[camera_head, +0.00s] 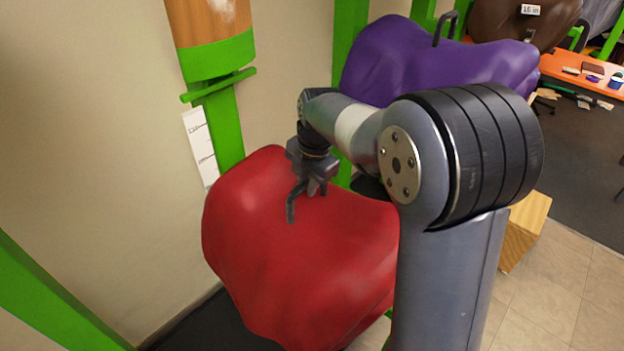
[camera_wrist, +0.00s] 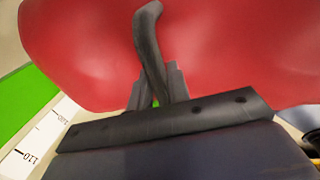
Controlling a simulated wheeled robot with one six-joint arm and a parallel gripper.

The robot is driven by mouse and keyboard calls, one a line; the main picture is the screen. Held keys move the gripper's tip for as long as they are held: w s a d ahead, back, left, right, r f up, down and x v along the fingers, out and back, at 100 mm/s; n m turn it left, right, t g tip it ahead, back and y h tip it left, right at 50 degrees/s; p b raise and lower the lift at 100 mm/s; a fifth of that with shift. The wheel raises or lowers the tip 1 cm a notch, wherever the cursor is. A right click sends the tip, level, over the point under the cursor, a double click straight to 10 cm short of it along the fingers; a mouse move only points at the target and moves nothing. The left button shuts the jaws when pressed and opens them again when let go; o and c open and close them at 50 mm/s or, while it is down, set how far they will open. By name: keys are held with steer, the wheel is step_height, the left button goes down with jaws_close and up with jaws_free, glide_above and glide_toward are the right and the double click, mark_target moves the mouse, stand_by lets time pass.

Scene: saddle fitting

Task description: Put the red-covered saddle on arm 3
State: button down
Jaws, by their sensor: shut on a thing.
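The red-covered saddle (camera_head: 295,255) fills the lower middle of the head view. It shows as a wide red surface in the wrist view (camera_wrist: 225,50). My gripper (camera_head: 314,186) is over its upper side, shut on the saddle's dark bent handle (camera_head: 291,207). In the wrist view the handle (camera_wrist: 148,35) stands up from between the fingers of my gripper (camera_wrist: 158,97). The saddle's underside is hidden, so I cannot tell whether it rests on anything. No number marks arm 3 in these views.
A green post (camera_head: 225,130) with a wooden upper part and a marked white strip (camera_head: 200,145) stands behind left. A purple saddle (camera_head: 430,62) with a dark handle and a brown saddle (camera_head: 520,18) are behind right. A green beam (camera_head: 50,300) crosses lower left. Floor tiles (camera_head: 560,295) show at right.

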stand_by(0.4)
steer(key=c, duration=1.3)
jaws_free()
steer(key=shift+f, duration=0.1)
steer(key=shift+o, duration=0.2)
steer(key=shift+s+f, duration=0.1)
step_height(320, 180, up, 11)
steer(key=s+d+b, duration=0.1)
steer(key=shift+d, duration=0.2)
steer(key=shift+s+f, duration=0.1)
steer(key=shift+f, duration=0.05)
